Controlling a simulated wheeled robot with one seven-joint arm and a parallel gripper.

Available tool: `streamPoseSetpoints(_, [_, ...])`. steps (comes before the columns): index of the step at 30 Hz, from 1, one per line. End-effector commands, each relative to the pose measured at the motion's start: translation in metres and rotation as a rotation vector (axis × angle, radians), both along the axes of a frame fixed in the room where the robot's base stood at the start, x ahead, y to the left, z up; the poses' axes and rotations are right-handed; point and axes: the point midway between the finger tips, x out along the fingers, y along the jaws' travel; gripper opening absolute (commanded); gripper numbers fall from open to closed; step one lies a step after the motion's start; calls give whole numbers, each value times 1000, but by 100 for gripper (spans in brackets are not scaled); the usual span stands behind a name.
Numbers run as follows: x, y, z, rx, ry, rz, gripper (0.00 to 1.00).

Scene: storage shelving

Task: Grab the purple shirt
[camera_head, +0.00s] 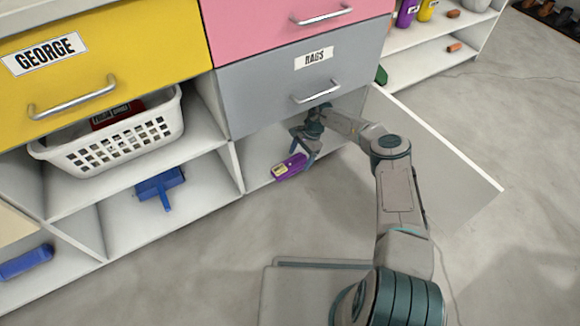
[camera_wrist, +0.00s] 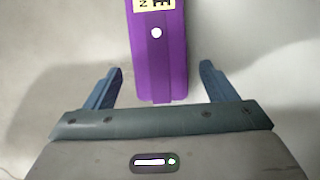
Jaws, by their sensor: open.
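A purple item (camera_head: 289,167) with a yellow label lies on the white bottom shelf below the grey drawer. I take it for the purple shirt, folded or packed into a narrow block. In the wrist view the purple item (camera_wrist: 157,55) extends from the top edge down between my fingers, with part of a yellow label and a white dot on it. My gripper (camera_wrist: 157,85) is open, with one blue finger on each side of the item and a visible gap on both sides. In the head view my gripper (camera_head: 301,146) is inside the low compartment at the item, partly hidden by my wrist.
The grey drawer (camera_head: 270,85) labelled RAGS is just above my gripper. A white open door or panel (camera_head: 440,150) stands right of my arm. A white basket (camera_head: 115,140) and blue brush-like object (camera_head: 160,186) occupy compartments at left.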

Motion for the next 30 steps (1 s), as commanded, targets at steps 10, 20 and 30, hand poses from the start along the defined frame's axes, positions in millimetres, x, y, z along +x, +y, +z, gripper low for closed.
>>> streamPoseSetpoints(10, [-15, 19, -1, -1, -1, 3, 78])
streamPoseSetpoints(20, [-36, 46, -11, -1, 0, -1, 78])
streamPoseSetpoints(30, [-36, 47, -11, -1, 0, -2, 78])
